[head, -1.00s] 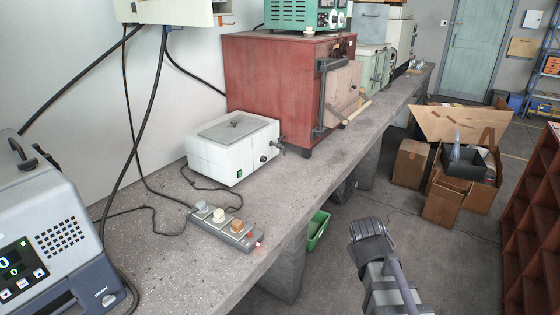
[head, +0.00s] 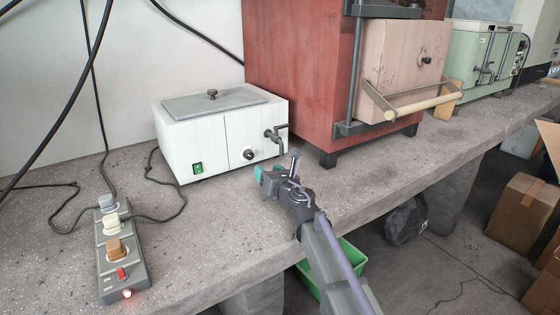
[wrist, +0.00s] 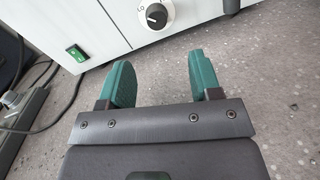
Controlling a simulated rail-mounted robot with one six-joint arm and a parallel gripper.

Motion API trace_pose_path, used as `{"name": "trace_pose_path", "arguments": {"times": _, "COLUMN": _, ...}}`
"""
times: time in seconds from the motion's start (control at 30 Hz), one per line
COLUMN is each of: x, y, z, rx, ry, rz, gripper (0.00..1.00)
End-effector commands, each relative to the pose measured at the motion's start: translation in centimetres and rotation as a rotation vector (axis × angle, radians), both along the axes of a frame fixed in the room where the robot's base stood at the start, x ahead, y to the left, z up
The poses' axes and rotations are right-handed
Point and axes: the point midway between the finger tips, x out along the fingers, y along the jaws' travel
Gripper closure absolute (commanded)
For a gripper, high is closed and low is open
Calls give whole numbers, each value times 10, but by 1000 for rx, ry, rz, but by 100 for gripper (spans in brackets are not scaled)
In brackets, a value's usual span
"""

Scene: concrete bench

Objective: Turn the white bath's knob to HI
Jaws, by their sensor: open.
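The white bath (head: 205,135) stands on the bench with a grey lid on top. Its black knob with a pale rim (head: 249,154) is on the front face, between a green rocker switch (head: 197,168) and a tap (head: 278,136). In the wrist view the knob (wrist: 156,15) is at the top edge, partly cut off, with small lettering on its left that seems to read LO. My gripper (head: 272,175) is in front of the bath, apart from the knob. Its green fingers (wrist: 162,78) are spread, with nothing between them and the knob beyond.
A red furnace (head: 300,75) with a handled door stands right of the bath. A power strip (head: 118,250) with plugs, cables and a lit red light lies at the left. The bare bench (head: 215,225) before the bath is clear. A green bin (head: 335,268) is below the edge.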

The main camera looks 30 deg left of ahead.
Motion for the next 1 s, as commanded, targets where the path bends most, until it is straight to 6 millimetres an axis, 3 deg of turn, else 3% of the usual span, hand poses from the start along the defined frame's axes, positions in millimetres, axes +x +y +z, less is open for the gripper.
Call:
{"name": "trace_pose_path", "arguments": {"times": 0.27, "x": 9, "y": 15, "z": 2, "rx": 1, "ry": 1, "rz": -1, "gripper": 42}}
{"name": "trace_pose_path", "arguments": {"times": 0.67, "x": 46, "y": 91, "z": 2, "rx": 2, "ry": 3, "rz": -3, "gripper": 42}}
{"name": "trace_pose_path", "arguments": {"times": 0.97, "x": 48, "y": 96, "z": 2, "rx": 3, "ry": 3, "rz": -4, "gripper": 42}}
{"name": "trace_pose_path", "arguments": {"times": 1.0, "x": 48, "y": 95, "z": 2, "rx": 3, "ry": 3, "rz": -4, "gripper": 46}}
